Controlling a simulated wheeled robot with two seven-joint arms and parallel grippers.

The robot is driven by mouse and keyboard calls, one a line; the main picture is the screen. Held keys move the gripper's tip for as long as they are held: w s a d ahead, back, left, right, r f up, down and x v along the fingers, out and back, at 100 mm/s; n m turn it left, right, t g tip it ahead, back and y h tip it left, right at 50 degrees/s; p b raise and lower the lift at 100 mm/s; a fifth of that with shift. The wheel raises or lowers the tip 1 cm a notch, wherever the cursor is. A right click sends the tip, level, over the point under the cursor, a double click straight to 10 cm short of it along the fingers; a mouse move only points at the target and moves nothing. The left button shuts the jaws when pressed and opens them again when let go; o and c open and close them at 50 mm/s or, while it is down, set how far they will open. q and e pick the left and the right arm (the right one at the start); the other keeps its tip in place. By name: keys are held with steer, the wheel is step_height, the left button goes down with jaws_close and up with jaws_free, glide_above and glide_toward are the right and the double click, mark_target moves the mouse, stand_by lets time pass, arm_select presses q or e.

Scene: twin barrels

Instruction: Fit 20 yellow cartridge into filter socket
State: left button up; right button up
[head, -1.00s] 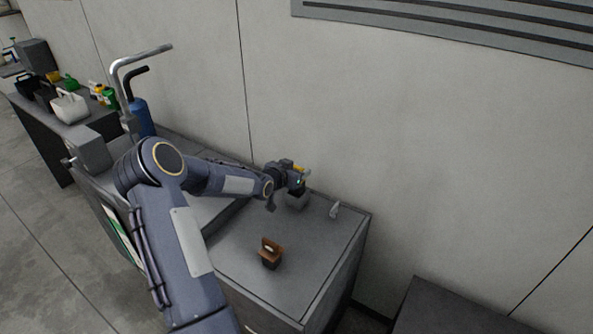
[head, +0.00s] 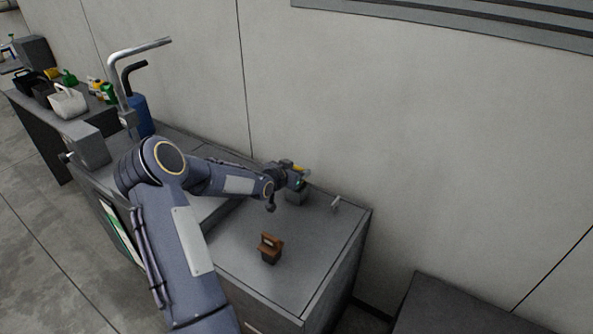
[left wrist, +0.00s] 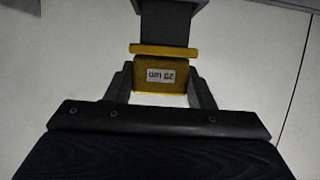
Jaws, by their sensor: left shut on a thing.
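My left gripper (head: 300,182) is at the back of the grey cabinet top, near the wall. The yellow cartridge (left wrist: 163,74) shows in the left wrist view between its two fingers, with a label reading 20 um upside down. The gripper is shut on it. A bit of yellow also shows in the head view (head: 301,168). A grey block (left wrist: 166,24) lies directly beyond the yellow flange. I cannot tell whether it is the cartridge's body or the socket. A small grey block (head: 296,197) stands under the gripper in the head view, partly hidden. My right gripper is not in view.
A brown-handled dark block (head: 270,247) stands on the cabinet top (head: 300,270) towards the front. A small pale fitting (head: 336,203) is right of the gripper. A blue cylinder (head: 141,117) and a bent metal pipe (head: 117,75) stand at the left.

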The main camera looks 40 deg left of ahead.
arm_select(q)
steer(key=shift+f+b, duration=1.35)
steer(key=shift+f, duration=0.3)
steer(key=o, duration=1.1)
steer(key=shift+r, duration=0.1)
steer(key=shift+c, duration=0.2)
steer(key=shift+s, duration=0.1)
steer(key=v, duration=0.7)
steer(key=shift+s+r+p, duration=0.15)
steer(key=shift+s+p, duration=0.15)
